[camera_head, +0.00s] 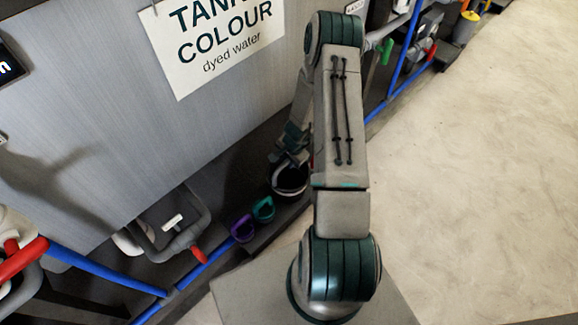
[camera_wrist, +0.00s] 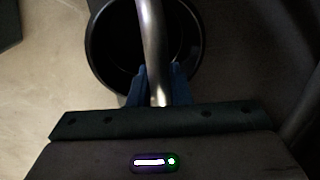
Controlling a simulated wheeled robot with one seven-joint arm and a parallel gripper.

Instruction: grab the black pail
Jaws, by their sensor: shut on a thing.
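The black pail (camera_head: 290,181) stands upright or nearly so beside the tank wall in the head view, below my gripper (camera_head: 291,157). In the wrist view the pail (camera_wrist: 100,45) shows from above as a dark round opening with a pale metal handle (camera_wrist: 152,40) across it. The blue fingers of my gripper (camera_wrist: 158,88) are shut on that handle. The pail's base is hidden, so I cannot tell whether it touches the ledge.
A teal pail (camera_head: 263,209) and a purple pail (camera_head: 242,228) stand close by on the dark ledge. The grey tank (camera_head: 100,120) with a sign (camera_head: 215,40) rises behind. A blue pipe (camera_head: 105,272) runs low along it. The pale floor (camera_head: 480,190) at right is clear.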

